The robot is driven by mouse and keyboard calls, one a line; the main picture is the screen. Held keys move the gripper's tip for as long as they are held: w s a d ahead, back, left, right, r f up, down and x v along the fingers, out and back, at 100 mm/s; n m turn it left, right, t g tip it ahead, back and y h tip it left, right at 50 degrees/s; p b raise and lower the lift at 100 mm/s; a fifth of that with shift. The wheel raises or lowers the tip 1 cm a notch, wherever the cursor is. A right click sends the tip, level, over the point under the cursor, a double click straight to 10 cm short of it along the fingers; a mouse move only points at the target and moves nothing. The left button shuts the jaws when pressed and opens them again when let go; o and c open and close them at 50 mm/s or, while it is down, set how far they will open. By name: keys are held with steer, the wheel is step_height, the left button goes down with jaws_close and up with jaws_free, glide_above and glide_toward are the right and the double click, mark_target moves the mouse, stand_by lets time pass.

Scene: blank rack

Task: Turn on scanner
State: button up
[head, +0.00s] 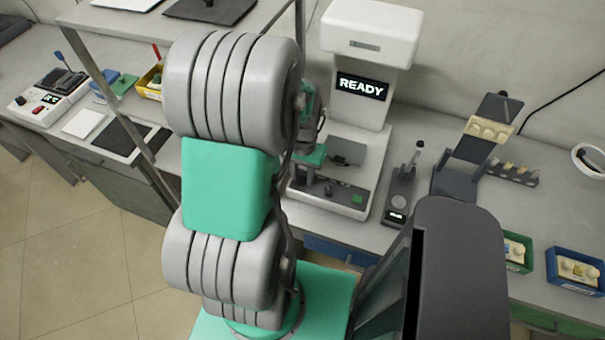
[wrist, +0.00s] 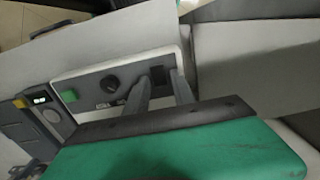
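The scanner (head: 371,40) is a tall white machine on the bench, and its dark display (head: 361,87) reads READY. Its front panel, seen in the wrist view (wrist: 92,70), carries a green button (wrist: 69,96), a black round knob (wrist: 112,83) and a dark switch (wrist: 160,74). The green button also shows in the head view (head: 358,199). My gripper (wrist: 160,77) is at the panel, its two grey fingers apart with the dark switch showing between their tips. I cannot tell whether they touch it. My arm hides part of the scanner's left side in the head view.
A small dark device (head: 399,194) with a lit display stands right of the scanner. A metal shelf (head: 120,30) stands at left.

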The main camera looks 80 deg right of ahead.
jaws_close()
steer(key=shift+a+h+b, duration=0.15)
steer(key=shift+h+b, duration=0.25)
steer(key=shift+b, duration=0.05)
steer(key=shift+h, duration=0.3)
steer(key=shift+o, duration=1.6)
jaws_free()
steer(key=shift+r, duration=0.1)
